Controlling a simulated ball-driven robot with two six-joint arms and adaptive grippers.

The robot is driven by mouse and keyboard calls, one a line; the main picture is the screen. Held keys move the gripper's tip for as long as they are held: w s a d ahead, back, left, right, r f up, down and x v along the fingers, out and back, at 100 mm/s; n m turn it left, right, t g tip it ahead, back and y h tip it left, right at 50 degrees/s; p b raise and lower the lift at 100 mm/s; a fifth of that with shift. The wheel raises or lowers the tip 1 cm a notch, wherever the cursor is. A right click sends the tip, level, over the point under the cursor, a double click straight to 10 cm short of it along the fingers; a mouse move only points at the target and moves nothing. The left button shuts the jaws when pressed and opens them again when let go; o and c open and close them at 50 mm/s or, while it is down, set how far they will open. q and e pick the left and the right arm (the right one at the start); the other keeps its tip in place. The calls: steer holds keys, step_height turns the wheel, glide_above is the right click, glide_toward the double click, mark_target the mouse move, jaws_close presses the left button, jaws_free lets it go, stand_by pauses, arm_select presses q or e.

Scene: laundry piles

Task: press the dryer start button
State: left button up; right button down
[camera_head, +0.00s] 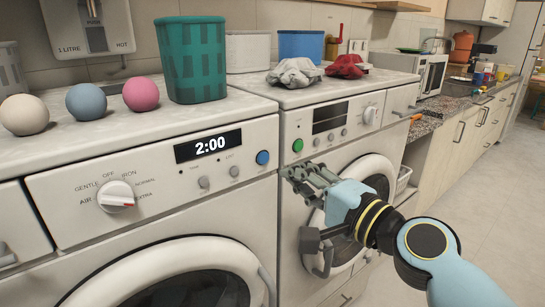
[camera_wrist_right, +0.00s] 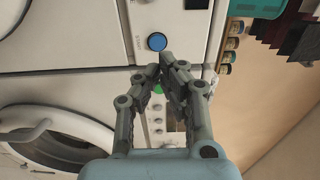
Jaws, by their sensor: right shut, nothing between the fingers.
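The dryer (camera_head: 150,235) is the white machine at the left in the head view. Its panel has a dark display (camera_head: 207,146) reading 2:00 and a white dial (camera_head: 116,197) marked Air, Gentle, Off, Iron, Normal and Extra. A round blue button (camera_head: 263,157) is at the panel's right end; it also shows in the right wrist view (camera_wrist_right: 156,42). My right gripper (camera_head: 289,172) is shut and empty, its fingertips just right of and slightly below the blue button in the head view. In the wrist view its fingertips (camera_wrist_right: 160,68) appear just below the button. Contact is not visible.
A second white machine (camera_head: 290,215) stands at the right, with a green button (camera_head: 298,145) and a dark display. Three balls, including a blue one (camera_head: 86,101), and a teal basket (camera_head: 191,60) sit on the dryer. Open floor (camera_head: 480,205) is at the right.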

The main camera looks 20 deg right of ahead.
mark_target(264, 157)
steer(key=x, duration=0.7)
steer(key=shift+p, duration=0.4)
